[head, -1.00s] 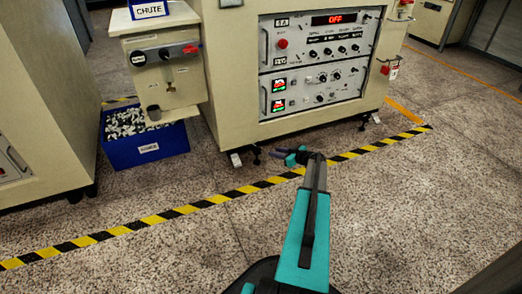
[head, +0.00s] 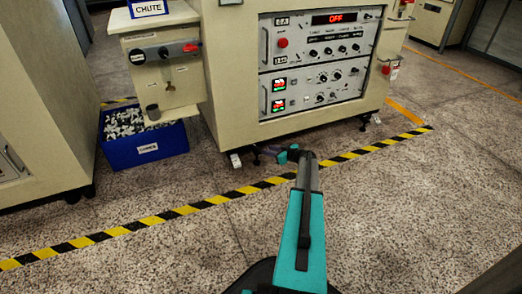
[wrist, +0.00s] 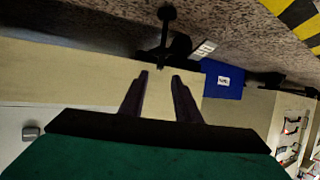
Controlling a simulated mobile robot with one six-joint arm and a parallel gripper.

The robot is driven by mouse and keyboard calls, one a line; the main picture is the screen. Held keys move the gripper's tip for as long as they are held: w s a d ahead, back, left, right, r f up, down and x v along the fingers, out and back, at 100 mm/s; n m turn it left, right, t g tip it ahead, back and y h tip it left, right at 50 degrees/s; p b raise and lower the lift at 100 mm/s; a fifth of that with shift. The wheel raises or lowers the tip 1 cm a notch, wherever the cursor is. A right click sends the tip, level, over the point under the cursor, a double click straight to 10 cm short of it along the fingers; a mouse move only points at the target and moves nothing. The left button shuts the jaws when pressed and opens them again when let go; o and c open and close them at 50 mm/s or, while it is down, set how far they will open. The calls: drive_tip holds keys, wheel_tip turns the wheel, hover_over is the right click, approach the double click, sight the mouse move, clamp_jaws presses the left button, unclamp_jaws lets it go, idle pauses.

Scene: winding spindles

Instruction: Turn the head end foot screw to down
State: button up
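My gripper (head: 268,153) is low at the front bottom edge of the cream machine (head: 228,90). In the wrist view, which is upside down, its two dark fingers (wrist: 161,76) are apart with nothing between them. A dark foot screw (wrist: 165,28) with a round pad on the floor stands beyond the fingertips, roughly in line with the gap. In the head view this foot is mostly hidden around the gripper. Another foot screw (head: 365,122) stands under the machine's right side. I cannot tell from markings which one is the head end.
A white tag or block (head: 235,160) is beside the near foot, and a blue bin (head: 146,150) of pale parts stands to the left. Yellow-black tape (head: 190,209) crosses the floor. The panel display (head: 333,18) reads OFF. The floor in front is clear.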

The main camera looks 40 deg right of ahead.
sight(259, 148)
drive_tip(key=b+x, duration=0.2)
drive_tip(key=x, duration=0.6)
drive_tip(key=shift+w+f+b, duration=0.1)
drive_tip(key=shift+b, duration=0.2)
